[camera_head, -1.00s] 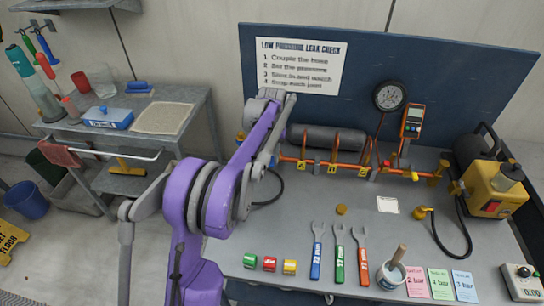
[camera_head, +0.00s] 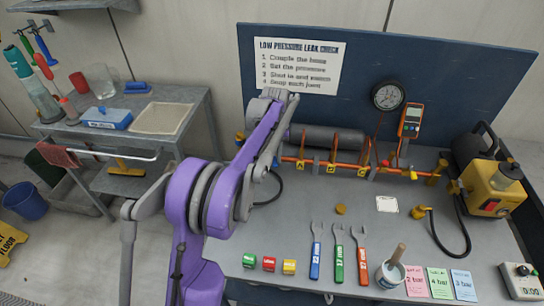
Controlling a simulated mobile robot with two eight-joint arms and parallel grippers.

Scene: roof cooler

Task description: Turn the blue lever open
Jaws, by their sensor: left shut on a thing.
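The orange test pipe (camera_head: 345,170) with yellow tags runs along the back of the grey bench. A red lever (camera_head: 386,163) and a yellow lever (camera_head: 413,175) show near its right end. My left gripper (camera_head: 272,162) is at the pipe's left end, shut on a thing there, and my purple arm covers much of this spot. My right gripper is out of view.
A grey cylinder (camera_head: 330,138) lies behind the pipe, with a round gauge (camera_head: 388,96) above. Wrenches (camera_head: 338,255), coloured rolls (camera_head: 268,264), a brush pot (camera_head: 391,273) and cards (camera_head: 439,284) lie at the front. A yellow pump (camera_head: 492,188) stands right. The middle bench is fairly clear.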

